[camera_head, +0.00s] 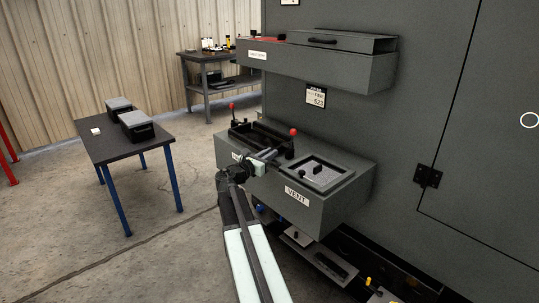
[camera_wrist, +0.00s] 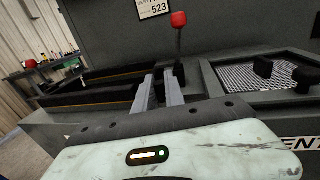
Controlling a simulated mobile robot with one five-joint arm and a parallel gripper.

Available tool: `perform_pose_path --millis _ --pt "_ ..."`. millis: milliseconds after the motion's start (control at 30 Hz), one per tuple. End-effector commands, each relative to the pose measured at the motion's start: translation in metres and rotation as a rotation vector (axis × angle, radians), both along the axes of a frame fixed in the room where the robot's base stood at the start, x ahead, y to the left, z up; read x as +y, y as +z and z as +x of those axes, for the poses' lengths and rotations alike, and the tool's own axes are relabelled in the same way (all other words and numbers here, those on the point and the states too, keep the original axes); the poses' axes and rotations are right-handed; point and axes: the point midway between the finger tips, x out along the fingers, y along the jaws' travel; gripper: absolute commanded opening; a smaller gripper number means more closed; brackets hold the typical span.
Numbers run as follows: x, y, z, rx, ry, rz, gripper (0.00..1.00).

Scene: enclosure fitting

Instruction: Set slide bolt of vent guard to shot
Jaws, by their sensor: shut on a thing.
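The vent guard (camera_head: 338,184) is a framed mesh panel on top of the grey box, behind the VENT label. A small black knob (camera_head: 317,169) stands on it. In the wrist view, the mesh (camera_wrist: 240,76) is at the right, with one black knob (camera_wrist: 263,67) on it and another (camera_wrist: 303,75) near its front edge. I cannot tell which is the slide bolt or its setting. My gripper (camera_head: 274,154) is left of the guard, apart from it. Its fingers (camera_wrist: 160,82) are shut on a dark part close to a red-knobbed lever (camera_wrist: 178,42); the contact is unclear.
A black open frame (camera_head: 262,138) lies left of the guard, with the red-knobbed lever (camera_head: 293,133) at its right end. A grey overhanging box (camera_head: 330,68) is above. A table (camera_head: 110,148) with two dark boxes stands left. Floor between is clear.

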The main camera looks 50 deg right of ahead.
Motion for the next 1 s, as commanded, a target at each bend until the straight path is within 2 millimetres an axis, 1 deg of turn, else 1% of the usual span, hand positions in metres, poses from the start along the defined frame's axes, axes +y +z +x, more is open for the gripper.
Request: perform_pose_path --millis 167,267,367,500,567,833,867,900,933,1000 --pt "-0.001 0.000 0.000 0.001 0.000 -0.001 0.00" --pt "0.000 0.000 -0.004 0.001 -0.001 -0.001 0.00" --pt "0.001 0.000 -0.018 0.001 -0.002 -0.001 0.00" --pt "0.004 0.000 -0.044 0.001 -0.002 -0.001 0.00" --pt "0.004 0.000 -0.050 0.001 -0.002 -0.001 0.00" --pt "0.003 0.000 -0.051 -0.001 -0.006 0.001 0.00" --pt "0.003 -0.001 -0.052 -0.001 -0.006 0.001 0.20" --pt "0.003 -0.001 -0.051 -0.001 -0.006 0.001 0.31" --pt "0.003 -0.001 -0.051 -0.001 -0.006 0.001 0.36" --pt "0.003 0.000 -0.051 0.000 -0.004 0.001 0.36"
